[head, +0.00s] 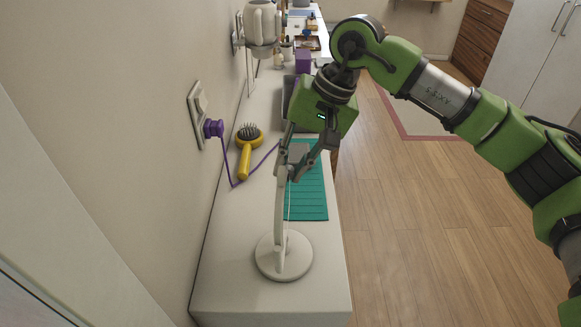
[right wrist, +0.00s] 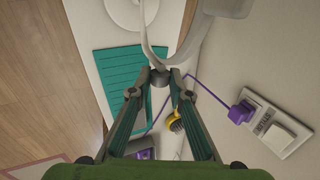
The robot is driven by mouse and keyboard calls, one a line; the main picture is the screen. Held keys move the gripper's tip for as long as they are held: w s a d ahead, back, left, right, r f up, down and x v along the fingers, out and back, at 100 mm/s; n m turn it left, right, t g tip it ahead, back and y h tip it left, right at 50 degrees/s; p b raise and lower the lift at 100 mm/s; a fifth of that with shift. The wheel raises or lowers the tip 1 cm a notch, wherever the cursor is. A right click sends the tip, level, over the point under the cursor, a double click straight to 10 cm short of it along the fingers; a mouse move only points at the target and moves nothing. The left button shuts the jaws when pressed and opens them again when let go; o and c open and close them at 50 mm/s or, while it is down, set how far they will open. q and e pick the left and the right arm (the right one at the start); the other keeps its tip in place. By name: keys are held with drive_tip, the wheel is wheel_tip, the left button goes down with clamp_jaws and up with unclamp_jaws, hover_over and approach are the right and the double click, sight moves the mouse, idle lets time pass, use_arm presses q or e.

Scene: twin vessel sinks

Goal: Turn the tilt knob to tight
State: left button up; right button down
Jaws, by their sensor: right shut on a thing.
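A white stand with a round base (head: 284,256) is on the counter, its slim stem (head: 279,212) rising to my right gripper (head: 291,172). The stand's upper part is mostly hidden by my gripper in the head view. In the right wrist view the curved stem (right wrist: 149,42) passes just beyond the fingertips. My right gripper (right wrist: 160,70) is shut on the small dark tilt knob (right wrist: 160,79) beside the stem. Any tight or loose marking on the knob is too small to tell. My left gripper is not in view.
A teal slatted mat (head: 310,205) lies beside the stand on the white counter (head: 225,275). A yellow hairbrush (head: 246,160) lies near the wall. A purple plug (head: 213,128) in the wall socket has a purple cord trailing across the counter. Open floor is at right.

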drive_tip(key=c, duration=1.9)
unclamp_jaws()
drive_tip(key=v, duration=1.2)
